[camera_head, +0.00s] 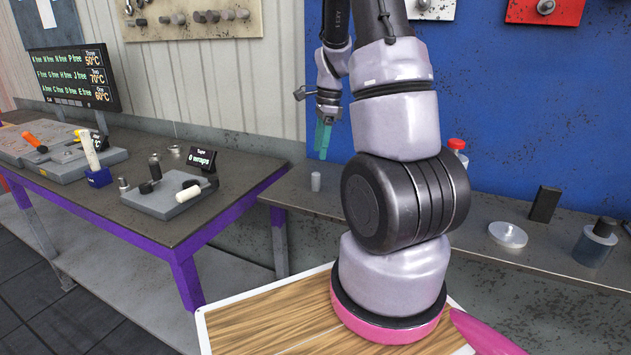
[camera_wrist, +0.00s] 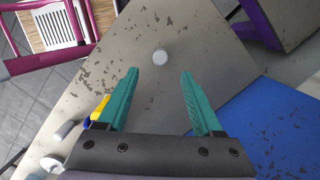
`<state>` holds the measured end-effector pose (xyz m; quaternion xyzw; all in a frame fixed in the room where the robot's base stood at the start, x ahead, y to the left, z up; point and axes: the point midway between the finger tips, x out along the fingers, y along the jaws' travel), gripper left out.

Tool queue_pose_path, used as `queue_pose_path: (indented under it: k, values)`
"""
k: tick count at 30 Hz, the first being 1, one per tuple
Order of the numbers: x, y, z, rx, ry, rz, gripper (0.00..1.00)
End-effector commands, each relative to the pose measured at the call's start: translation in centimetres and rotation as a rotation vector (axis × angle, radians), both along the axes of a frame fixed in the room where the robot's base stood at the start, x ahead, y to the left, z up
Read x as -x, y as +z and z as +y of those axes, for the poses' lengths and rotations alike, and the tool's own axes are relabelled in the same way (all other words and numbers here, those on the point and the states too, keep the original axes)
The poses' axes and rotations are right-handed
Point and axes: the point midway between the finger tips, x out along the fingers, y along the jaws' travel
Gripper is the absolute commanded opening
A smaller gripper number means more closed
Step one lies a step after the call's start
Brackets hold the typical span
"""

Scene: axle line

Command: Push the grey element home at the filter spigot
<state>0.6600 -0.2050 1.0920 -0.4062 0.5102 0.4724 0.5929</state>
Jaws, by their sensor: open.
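A small light grey cylinder (camera_head: 316,181) stands upright on the back bench. In the wrist view a pale round top (camera_wrist: 160,57), probably the same piece, shows just beyond my fingertips. I cannot tell whether it is the grey element or whether it sits on a spigot. My gripper (camera_head: 322,140) hangs above the bench near this cylinder, fingers pointing down. Its teal fingers (camera_wrist: 159,74) are apart, with nothing between them. A grey block fixture (camera_head: 152,204) with dark posts and a white cylinder stands on the purple-framed table; no filter spigot is clearly identifiable.
A metal disc (camera_head: 508,235), a black block (camera_head: 544,204) and a dark-capped jar (camera_head: 595,243) stand on the bench at right. A red-capped bottle (camera_head: 457,148) is partly behind my arm. Bare bench surrounds the small cylinder. A small sign (camera_head: 201,158) stands behind the block fixture.

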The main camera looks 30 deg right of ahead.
Motion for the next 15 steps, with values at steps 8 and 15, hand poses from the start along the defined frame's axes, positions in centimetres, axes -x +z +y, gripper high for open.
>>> queue_pose_path:
  k: [8,15]
  values:
    - [0.0,-4.0,0.6,-0.001,0.001,0.003,0.68]
    - [-0.2,-6.3,0.9,-0.001,0.001,0.005,0.68]
